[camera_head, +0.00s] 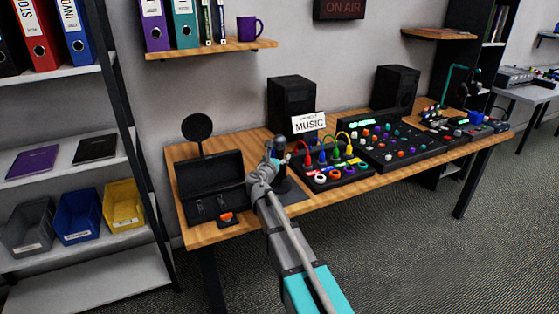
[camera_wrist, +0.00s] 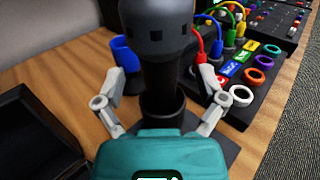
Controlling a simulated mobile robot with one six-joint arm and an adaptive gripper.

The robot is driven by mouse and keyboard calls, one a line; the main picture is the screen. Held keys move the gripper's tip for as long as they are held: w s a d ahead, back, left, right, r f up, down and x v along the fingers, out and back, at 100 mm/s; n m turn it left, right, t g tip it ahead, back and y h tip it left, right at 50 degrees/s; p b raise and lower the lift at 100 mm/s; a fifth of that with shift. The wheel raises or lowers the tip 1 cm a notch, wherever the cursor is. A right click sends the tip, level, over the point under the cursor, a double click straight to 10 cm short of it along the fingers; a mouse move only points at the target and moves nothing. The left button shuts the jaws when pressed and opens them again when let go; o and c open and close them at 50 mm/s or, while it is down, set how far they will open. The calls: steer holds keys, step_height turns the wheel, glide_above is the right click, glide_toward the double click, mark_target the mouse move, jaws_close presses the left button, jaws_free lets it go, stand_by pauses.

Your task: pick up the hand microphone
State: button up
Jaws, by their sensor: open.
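The hand microphone (camera_wrist: 155,28) stands upright in the wrist view, with a dark grey head and a black handle. It seems to rise from a round black holder (camera_wrist: 163,108). In the head view its dark head (camera_head: 279,141) shows just beyond my gripper (camera_head: 277,160). In the wrist view my gripper (camera_wrist: 159,84) is open, with one finger on each side of the handle. Gaps show between the fingers and the handle. The lower handle is partly hidden by the holder and my gripper.
A panel with coloured cables and rings (camera_head: 333,170) stands close on the right. An open black case (camera_head: 211,183) lies left. A blue object (camera_wrist: 122,55) is behind the left finger. A MUSIC sign (camera_head: 309,123) and a speaker (camera_head: 291,100) stand behind.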

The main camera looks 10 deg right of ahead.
steer(key=shift+x, duration=0.9)
jaws_close()
